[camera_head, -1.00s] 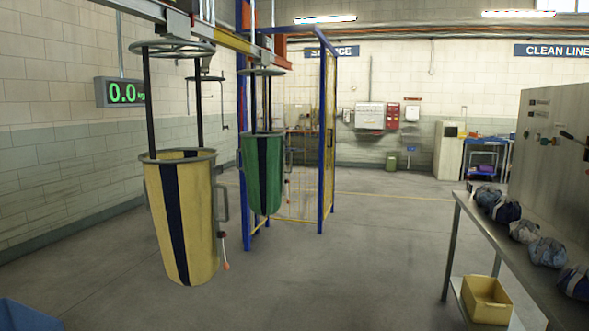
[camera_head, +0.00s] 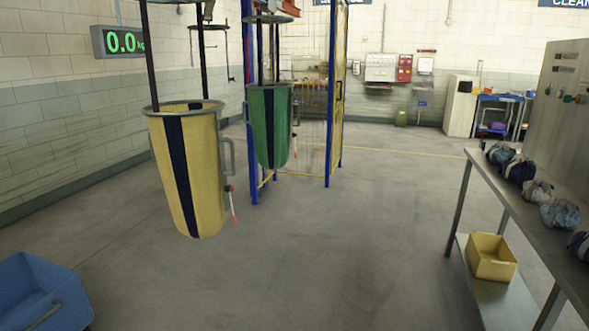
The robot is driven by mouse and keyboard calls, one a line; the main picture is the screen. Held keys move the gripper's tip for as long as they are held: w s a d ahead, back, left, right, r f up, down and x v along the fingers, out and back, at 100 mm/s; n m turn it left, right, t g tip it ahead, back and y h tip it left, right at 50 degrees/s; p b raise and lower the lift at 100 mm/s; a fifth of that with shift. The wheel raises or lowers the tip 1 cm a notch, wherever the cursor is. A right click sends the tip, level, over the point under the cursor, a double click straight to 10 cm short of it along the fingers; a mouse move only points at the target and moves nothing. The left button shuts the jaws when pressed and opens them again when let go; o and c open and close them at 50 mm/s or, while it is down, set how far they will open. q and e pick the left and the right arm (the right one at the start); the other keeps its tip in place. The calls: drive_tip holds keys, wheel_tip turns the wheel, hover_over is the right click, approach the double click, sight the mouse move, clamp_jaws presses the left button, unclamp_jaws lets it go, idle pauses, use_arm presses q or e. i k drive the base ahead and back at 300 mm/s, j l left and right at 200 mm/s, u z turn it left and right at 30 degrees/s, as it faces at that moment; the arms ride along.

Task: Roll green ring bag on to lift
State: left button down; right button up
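The green ring bag (camera_head: 281,125) with a dark stripe hangs from the overhead rail, back and to the right of the yellow bag. Its bottom is off the floor, and a small cord with a red end hangs at its right side. The yellow ring bag (camera_head: 210,180) with a dark stripe hangs nearer, with a grey handle on its right side and a red-tipped cord below it. The rail is mostly cut off at the top, and I cannot make out which part is the lift. Neither of my grippers shows in the head view.
A scale display (camera_head: 118,41) on the left wall reads 0.0. A blue bin (camera_head: 40,290) stands at the lower left. A metal table (camera_head: 530,215) with several bundles and a yellow box (camera_head: 491,257) below is on the right. A blue-framed yellow fence (camera_head: 338,90) stands behind. The middle floor is clear.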

sight(271, 105)
drive_tip(key=i, duration=2.3)
